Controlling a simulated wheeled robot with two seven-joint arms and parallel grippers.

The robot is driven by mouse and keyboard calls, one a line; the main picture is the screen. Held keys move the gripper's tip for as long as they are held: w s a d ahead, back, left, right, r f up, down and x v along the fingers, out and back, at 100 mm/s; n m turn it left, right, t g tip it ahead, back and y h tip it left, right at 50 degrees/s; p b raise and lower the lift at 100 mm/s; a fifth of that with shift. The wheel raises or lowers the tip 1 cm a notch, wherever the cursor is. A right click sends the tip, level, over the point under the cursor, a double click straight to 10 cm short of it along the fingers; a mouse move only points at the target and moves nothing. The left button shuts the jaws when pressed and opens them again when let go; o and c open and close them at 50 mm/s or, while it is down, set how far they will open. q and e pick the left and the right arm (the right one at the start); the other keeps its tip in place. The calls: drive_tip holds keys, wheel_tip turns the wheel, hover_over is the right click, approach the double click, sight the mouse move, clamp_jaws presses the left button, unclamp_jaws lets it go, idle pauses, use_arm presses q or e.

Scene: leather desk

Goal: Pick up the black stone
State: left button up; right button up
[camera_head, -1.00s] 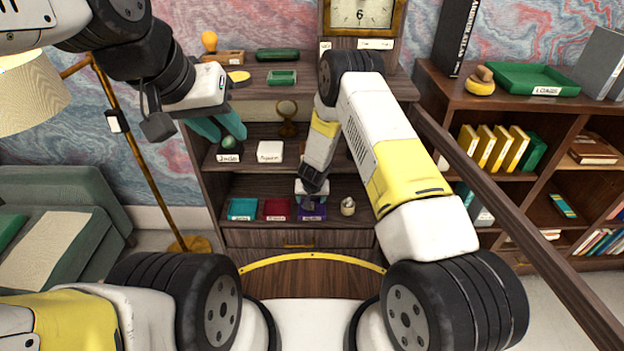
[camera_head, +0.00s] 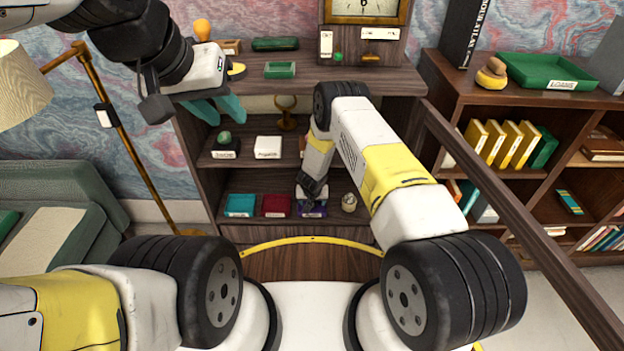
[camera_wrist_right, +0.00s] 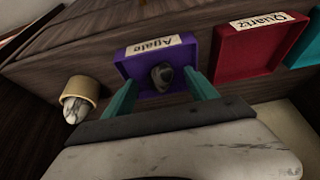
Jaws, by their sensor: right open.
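A dark grey-black stone (camera_wrist_right: 162,76) lies in a purple tray (camera_wrist_right: 138,56) labelled Agate, clearly seen in the right wrist view. My right gripper (camera_wrist_right: 160,92) is open, its teal fingers apart with the stone between them in the picture. I cannot tell whether they touch it. In the head view the right gripper (camera_head: 311,202) is low over the purple tray (camera_head: 312,214) on the lower shelf, and it hides the stone. My left gripper (camera_head: 216,108) is open and empty, in front of the left side of the desk unit.
A red tray (camera_wrist_right: 248,52) and a teal tray (camera_head: 240,203) stand beside the purple one. A small tan cup (camera_wrist_right: 80,97) with a pale stone is on its other side. The shelf above (camera_head: 235,165) is close over the right gripper.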

drive_tip(key=shift+x, duration=0.85)
drive_tip(key=shift+r, duration=0.1)
clamp_jaws()
